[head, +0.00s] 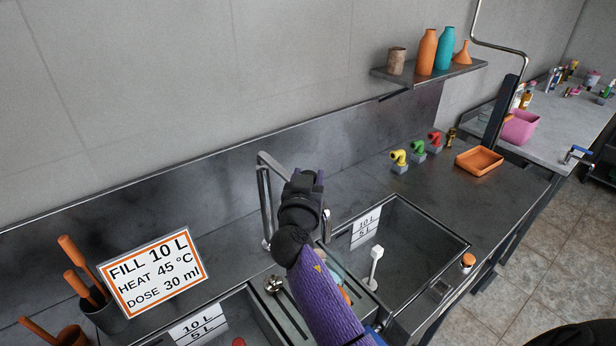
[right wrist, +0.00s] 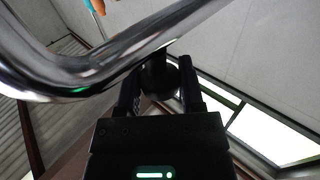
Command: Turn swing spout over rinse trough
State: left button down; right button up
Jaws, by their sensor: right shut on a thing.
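The swing spout (head: 265,200) is a bent chrome pipe rising from the counter by the back wall. Its outer end runs behind my right gripper (head: 307,186). In the right wrist view the chrome pipe (right wrist: 85,75) crosses close in front, and my right gripper (right wrist: 160,88) is shut on a dark stub (right wrist: 157,72) beside the pipe. My arm hides the spout's outlet in the head view. The narrow section (head: 283,306) between the two basins, perhaps the rinse trough, is partly hidden by my arm. My left gripper is out of view.
A right basin (head: 405,255) holds a white paddle-like tool (head: 375,265). A sign (head: 153,272) and a dark pot of orange-handled tools (head: 102,312) stand at left. Yellow, green and red taps (head: 399,158) and an orange tray (head: 479,161) are at back right. A shelf (head: 430,72) hangs above.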

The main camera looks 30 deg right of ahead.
grip_shut()
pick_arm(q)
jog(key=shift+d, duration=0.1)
